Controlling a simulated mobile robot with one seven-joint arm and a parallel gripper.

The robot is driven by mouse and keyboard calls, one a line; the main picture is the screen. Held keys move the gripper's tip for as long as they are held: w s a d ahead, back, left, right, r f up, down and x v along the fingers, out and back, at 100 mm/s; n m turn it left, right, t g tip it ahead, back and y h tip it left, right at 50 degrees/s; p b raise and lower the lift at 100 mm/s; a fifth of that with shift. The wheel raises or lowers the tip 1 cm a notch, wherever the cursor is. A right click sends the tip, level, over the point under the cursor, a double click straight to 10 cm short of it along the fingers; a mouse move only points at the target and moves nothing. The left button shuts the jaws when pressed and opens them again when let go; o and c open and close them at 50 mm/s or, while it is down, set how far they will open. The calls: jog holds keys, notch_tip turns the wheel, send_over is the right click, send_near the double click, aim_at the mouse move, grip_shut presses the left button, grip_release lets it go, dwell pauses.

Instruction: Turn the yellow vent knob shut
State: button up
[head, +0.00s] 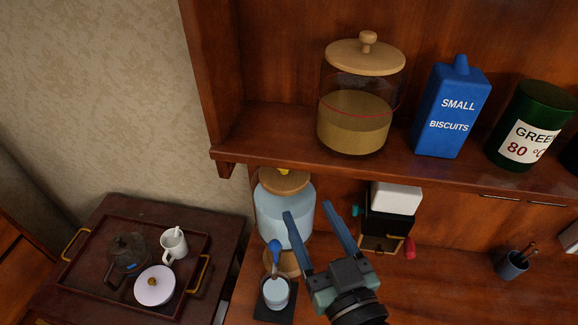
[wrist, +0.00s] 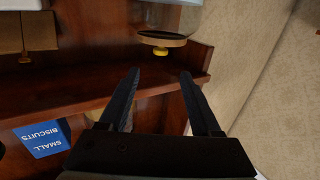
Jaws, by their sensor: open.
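The yellow vent knob (head: 284,171) sits on the wooden lid (head: 278,182) of a glass jar (head: 270,213) of pale blue liquid, under the shelf's left end. The shelf edge partly hides the knob in the head view. In the wrist view, which is upside down, the knob (wrist: 160,52) shows whole, just beyond and between the fingertips. My gripper (head: 307,209) is open and empty, its fingers pointing toward the jar. In the wrist view my gripper (wrist: 159,72) appears apart from the knob. The knob's turn position cannot be made out.
The shelf (head: 290,140) overhangs the jar, bearing a grain jar (head: 352,125), blue biscuit tin (head: 450,110) and green canister (head: 527,125). A blue tap (head: 275,247) stands above a cup (head: 276,292). A boxy grinder (head: 392,215) is right; a tea tray (head: 105,225) is left.

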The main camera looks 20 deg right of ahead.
aim_at(288, 181)
jog(key=w+p, duration=0.1)
jog(key=w, duration=0.2)
jog(key=w+p, duration=0.1)
jog(key=w, duration=0.3)
jog(key=w+p, duration=0.2)
jog(key=w, duration=0.1)
jog(key=shift+w+d, duration=0.3)
jog(key=shift+d, duration=0.05)
jog(key=shift+r, duration=0.1)
grip_shut()
